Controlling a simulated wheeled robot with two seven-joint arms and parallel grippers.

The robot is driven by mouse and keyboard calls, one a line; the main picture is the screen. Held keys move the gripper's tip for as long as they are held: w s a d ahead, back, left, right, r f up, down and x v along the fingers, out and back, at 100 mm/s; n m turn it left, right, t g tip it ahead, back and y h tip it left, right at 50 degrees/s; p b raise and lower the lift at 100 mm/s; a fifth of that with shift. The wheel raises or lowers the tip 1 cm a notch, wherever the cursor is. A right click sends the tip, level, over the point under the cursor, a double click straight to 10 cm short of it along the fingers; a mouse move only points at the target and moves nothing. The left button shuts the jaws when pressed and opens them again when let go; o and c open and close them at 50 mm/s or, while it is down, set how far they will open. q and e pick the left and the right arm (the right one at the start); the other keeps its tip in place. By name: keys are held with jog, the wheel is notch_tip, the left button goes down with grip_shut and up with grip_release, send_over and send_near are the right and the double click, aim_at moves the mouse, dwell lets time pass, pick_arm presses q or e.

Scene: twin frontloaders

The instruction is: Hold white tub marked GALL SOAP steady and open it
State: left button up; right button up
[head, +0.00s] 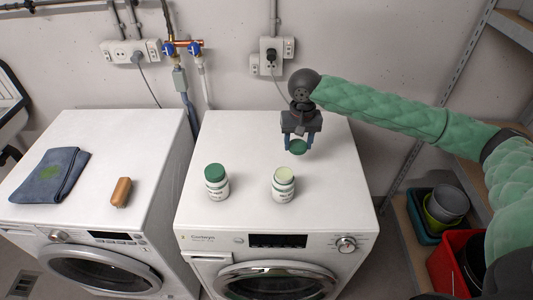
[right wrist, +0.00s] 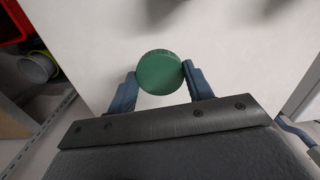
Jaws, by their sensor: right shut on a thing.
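A white tub (head: 284,186) without a lid stands upright on the right washing machine, its pale green top showing. A second white tub (head: 217,182) with a green lid on it stands upright to its left. The labels on both are too small to read surely, so I cannot tell which says GALL SOAP. My right gripper (head: 299,144) is shut on a loose green lid (head: 298,147), held behind the lidless tub and apart from it. In the right wrist view the lid (right wrist: 160,72) sits between the two blue fingers. My left gripper is not in view.
The right washing machine (head: 330,185) has bare top around the tubs. The left machine (head: 105,140) carries a folded blue-grey cloth (head: 50,175) and a brown block (head: 121,192). A shelf with a red crate (head: 449,262) and bowls (head: 447,204) stands at the right.

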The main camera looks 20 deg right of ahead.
jog(key=shift+s+d+f+m+b, duration=0.1)
jog(key=shift+d+m+b, duration=0.65)
jog(key=shift+d, duration=0.35)
jog(key=d+r+m, duration=0.1)
jog(key=m, duration=0.1)
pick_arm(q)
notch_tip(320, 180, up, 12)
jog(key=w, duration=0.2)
pick_arm(e)
jog(key=p, duration=0.3)
send_over(276, 157)
notch_tip(276, 157, down, 7)
jog(key=shift+r, duration=0.2)
jog(key=shift+f+p, duration=0.9)
jog(key=shift+f, duration=1.1)
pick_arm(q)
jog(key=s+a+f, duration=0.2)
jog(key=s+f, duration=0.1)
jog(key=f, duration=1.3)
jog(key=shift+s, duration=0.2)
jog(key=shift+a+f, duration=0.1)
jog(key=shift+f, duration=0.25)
pick_arm(e)
jog(key=shift+f, duration=0.25)
